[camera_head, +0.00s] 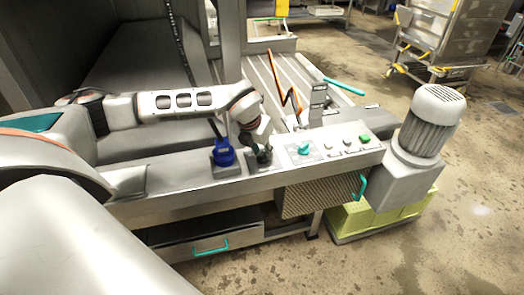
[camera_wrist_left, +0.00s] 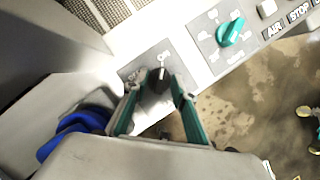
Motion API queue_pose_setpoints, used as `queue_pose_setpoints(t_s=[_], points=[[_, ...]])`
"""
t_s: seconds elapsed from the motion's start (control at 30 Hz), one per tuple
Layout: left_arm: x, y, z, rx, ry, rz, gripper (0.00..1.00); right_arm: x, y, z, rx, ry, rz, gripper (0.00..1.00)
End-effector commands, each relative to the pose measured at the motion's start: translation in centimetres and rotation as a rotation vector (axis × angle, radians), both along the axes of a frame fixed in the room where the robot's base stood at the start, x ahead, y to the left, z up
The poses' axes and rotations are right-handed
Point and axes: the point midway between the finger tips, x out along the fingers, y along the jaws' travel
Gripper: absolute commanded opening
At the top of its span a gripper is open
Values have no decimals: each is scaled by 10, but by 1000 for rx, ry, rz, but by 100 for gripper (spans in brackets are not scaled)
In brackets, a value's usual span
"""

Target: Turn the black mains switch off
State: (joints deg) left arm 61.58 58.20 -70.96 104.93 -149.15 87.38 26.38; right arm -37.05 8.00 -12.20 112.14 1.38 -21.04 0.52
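The black mains switch (camera_wrist_left: 158,81) is a dark round knob with a light mark on its face, on a grey plate with an "ON" label. My left gripper (camera_wrist_left: 160,77) reaches down over it, one finger on each side of the knob. The fingers are apart; whether they touch the knob I cannot tell. In the head view my left gripper (camera_head: 262,152) is at the panel's left part and mostly hides the switch. My right gripper is not in view.
A blue part (camera_head: 222,152) stands just left of the gripper. On the same panel (camera_head: 292,168), to the right, are a teal selector knob (camera_head: 303,149), small buttons and a green button (camera_head: 365,138). A grey motor (camera_head: 433,122) stands at the panel's right end.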

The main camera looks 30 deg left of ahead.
Motion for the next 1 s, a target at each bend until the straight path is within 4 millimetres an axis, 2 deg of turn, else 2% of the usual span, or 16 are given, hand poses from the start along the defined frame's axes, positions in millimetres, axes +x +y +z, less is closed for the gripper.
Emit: queue_pose_setpoints(t_s=[0.2,0.27,0.3,0.33,0.77,1.0], points=[[0,0,-1,-1,0,0,26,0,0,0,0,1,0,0],[0,0,0,-1,0,0,13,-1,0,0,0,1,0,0],[0,0,0,-1,0,0,3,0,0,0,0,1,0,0],[0,0,0,-1,0,0,0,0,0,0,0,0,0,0],[0,-1,0,-2,0,40,0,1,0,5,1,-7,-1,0],[0,-3,1,-1,0,183,0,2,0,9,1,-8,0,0]])
